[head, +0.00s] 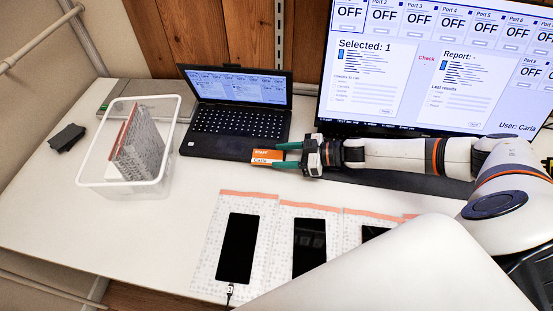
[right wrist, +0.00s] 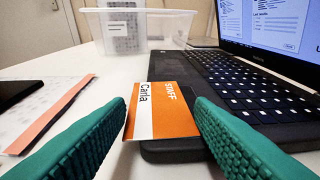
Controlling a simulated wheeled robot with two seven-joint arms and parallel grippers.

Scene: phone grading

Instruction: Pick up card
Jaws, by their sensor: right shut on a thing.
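The card (head: 265,156) is orange and white, with "STAFF" and "Carla" on it. It lies roughly flat at the front right corner of the laptop (head: 235,125). In the right wrist view the card (right wrist: 160,108) overlaps the laptop's edge; I cannot tell whether it still touches the laptop. The fingers (right wrist: 150,140) also show in the right wrist view. My left gripper is not in view.
A clear bin (head: 98,172) with packed sleeves stands at the left, beside a dark object (head: 67,138). Phones (head: 237,248) lie on patterned pouches (head: 205,262) at the front. A large monitor (head: 425,70) stands behind my right arm. The table between bin and pouches is clear.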

